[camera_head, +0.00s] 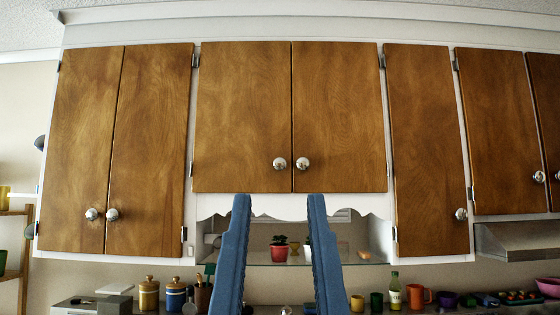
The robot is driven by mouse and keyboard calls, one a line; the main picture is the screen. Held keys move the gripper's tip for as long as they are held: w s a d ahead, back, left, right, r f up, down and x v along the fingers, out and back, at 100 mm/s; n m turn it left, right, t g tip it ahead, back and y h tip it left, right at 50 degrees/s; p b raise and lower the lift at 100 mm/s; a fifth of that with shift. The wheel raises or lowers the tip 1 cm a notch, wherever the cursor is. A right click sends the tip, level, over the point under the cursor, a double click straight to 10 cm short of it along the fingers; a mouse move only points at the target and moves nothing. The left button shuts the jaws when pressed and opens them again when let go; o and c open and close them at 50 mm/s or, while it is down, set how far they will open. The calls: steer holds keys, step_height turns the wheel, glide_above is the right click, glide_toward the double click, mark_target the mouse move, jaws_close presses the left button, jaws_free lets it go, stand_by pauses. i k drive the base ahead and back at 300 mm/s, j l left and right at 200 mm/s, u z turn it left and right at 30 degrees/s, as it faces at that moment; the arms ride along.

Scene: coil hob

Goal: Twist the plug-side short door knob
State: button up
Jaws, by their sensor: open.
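Two short wooden doors hang in the middle of the wall cabinets, a left one (243,115) and a right one (339,115). Both look shut. Each has a round silver knob near its lower inner corner, the left knob (279,164) and the right knob (302,164), close together. A small pale plate (211,239), perhaps an outlet, shows at the niche's left; I cannot make out a plug clearly. My gripper (279,203) is open and empty, its two blue fingers pointing up. In the picture its tips lie just below the knobs, apart from them.
Taller doors flank the short pair, with knobs at left (92,214) and right (461,214). Below is a niche with a glass shelf (262,262) and a potted plant (279,248). Canisters (149,294), a bottle (394,291) and mugs stand lower down. A range hood (520,240) is at right.

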mark_target(279, 163)
steer(key=i+l, duration=0.15)
steer(key=i, duration=0.3)
steer(key=i+l, duration=0.2)
steer(key=i, duration=0.2)
steer(key=i+l, duration=0.15)
steer(key=i, duration=0.3)
